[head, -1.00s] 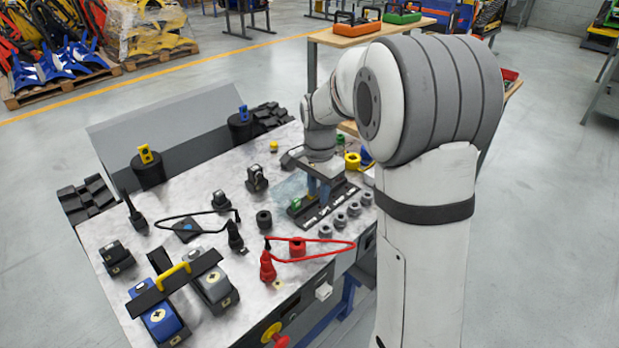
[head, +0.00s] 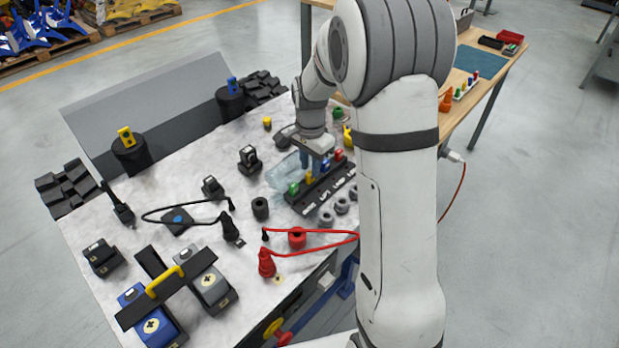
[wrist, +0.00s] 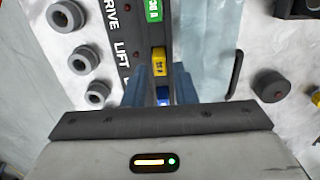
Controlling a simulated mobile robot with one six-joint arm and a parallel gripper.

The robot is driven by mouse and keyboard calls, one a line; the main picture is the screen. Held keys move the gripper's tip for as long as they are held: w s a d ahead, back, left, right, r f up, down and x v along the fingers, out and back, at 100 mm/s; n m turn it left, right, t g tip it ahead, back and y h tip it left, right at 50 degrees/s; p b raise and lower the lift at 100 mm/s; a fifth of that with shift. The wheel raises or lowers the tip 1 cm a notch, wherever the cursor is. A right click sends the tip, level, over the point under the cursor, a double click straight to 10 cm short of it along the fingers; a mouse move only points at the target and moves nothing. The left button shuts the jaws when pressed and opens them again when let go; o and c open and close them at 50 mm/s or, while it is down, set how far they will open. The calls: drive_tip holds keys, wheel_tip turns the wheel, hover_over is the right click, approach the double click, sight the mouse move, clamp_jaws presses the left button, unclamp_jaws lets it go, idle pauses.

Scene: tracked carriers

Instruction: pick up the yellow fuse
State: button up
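The yellow fuse (head: 309,177) stands in the black fuse strip (head: 320,192), between a green fuse (head: 293,188) and a blue fuse (head: 325,167). My gripper (head: 314,160) points down just above the strip, near the yellow and blue fuses. In the wrist view, my gripper (wrist: 160,72) is open, its two blue-grey fingers apart. The yellow fuse (wrist: 159,61) shows at the fingertips, in line with the gap. The blue fuse (wrist: 163,94) shows deeper in the gap, partly hidden by my gripper body. I cannot tell whether the fingers touch either fuse.
A red fuse (head: 338,155) stands at the strip's far end. Grey ring-shaped parts (head: 326,217) lie along its front side. A black socket (head: 260,208) and a red cable (head: 315,244) lie nearby. A black knob (wrist: 269,85) stands right of my gripper in the wrist view.

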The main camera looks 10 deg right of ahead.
drive_tip(key=shift+f, duration=0.9)
drive_tip(key=shift+c, duration=0.3)
clamp_jaws()
